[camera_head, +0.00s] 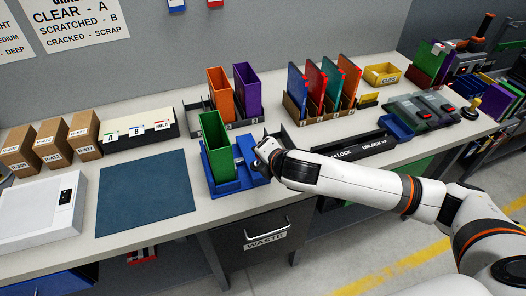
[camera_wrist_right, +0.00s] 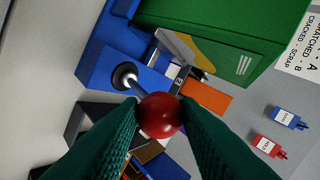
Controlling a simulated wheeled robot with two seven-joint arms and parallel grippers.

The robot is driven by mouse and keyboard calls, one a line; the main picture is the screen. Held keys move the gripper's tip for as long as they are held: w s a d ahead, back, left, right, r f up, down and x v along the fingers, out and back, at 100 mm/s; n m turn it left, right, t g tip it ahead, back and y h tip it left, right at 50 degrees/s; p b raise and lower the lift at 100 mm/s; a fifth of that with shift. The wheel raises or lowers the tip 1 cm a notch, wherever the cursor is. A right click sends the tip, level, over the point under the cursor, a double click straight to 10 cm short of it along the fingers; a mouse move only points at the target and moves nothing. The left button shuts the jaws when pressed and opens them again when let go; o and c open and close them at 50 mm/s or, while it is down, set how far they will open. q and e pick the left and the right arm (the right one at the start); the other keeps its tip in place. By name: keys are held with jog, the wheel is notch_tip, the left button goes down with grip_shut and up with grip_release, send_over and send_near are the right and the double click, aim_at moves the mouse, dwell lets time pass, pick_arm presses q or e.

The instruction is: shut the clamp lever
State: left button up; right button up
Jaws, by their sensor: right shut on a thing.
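The blue clamp fixture (camera_head: 228,183) stands on the bench with a green box-like part (camera_head: 216,147) upright in it. In the right wrist view the lever is a short metal rod (camera_wrist_right: 135,87) rising from a round pivot (camera_wrist_right: 124,75) on the blue body (camera_wrist_right: 97,66), ending in a red ball knob (camera_wrist_right: 160,116). My right gripper (camera_head: 262,157) is at the fixture's right side, and its dark fingers (camera_wrist_right: 160,108) are shut on the red knob. The green part (camera_wrist_right: 215,28) is close beside it. In the head view my gripper hides the lever. My left gripper is not in view.
A dark bar lettered LOCK and UNLOCK (camera_head: 375,146) lies right of the fixture, partly behind my arm. A blue mat (camera_head: 146,194) lies to the left. Orange (camera_head: 220,92) and purple (camera_head: 246,90) parts stand in a rack behind. A waste bin (camera_head: 265,236) is below.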

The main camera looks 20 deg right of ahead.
jog(key=shift+s+f, duration=0.15)
jog(key=shift+f, duration=0.15)
jog(key=o, duration=0.7)
jog(key=shift+o, duration=1.3)
jog(key=shift+w, duration=0.2)
jog(key=shift+r, duration=0.1)
jog(key=v, duration=1.2)
jog(key=shift+b, duration=0.4)
jog(key=shift+d, duration=0.1)
